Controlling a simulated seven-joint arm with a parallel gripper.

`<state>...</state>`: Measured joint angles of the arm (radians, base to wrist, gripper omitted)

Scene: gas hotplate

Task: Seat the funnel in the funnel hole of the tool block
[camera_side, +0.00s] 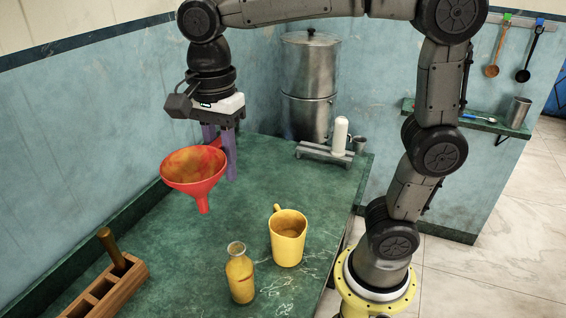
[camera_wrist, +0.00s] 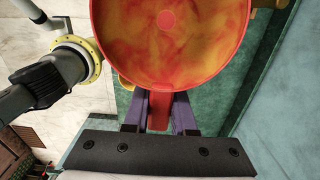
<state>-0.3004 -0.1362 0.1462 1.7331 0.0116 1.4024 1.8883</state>
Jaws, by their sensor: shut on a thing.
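The red funnel (camera_side: 194,170) hangs in the air above the green counter, upright with its spout down. Its inside is streaked orange and yellow. My gripper (camera_side: 226,170) is shut on the funnel's side, seemingly by a red tab between its purple fingers. In the wrist view the funnel's bowl (camera_wrist: 168,35) fills the upper middle, with my gripper (camera_wrist: 160,115) just below it. The tool block (camera_side: 108,289) is brown wood with several square openings, at the lower left of the side view. A wooden-handled tool stands in its far end. The block is partly cut off by the frame.
A yellow jug (camera_side: 287,238) and a bottle with yellow contents (camera_side: 240,274) stand on the green counter (camera_side: 190,262), right of the block. A grey rack with a white cylinder (camera_side: 340,135) and a steel urn (camera_side: 309,85) are at the back. Blue walls border the counter.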

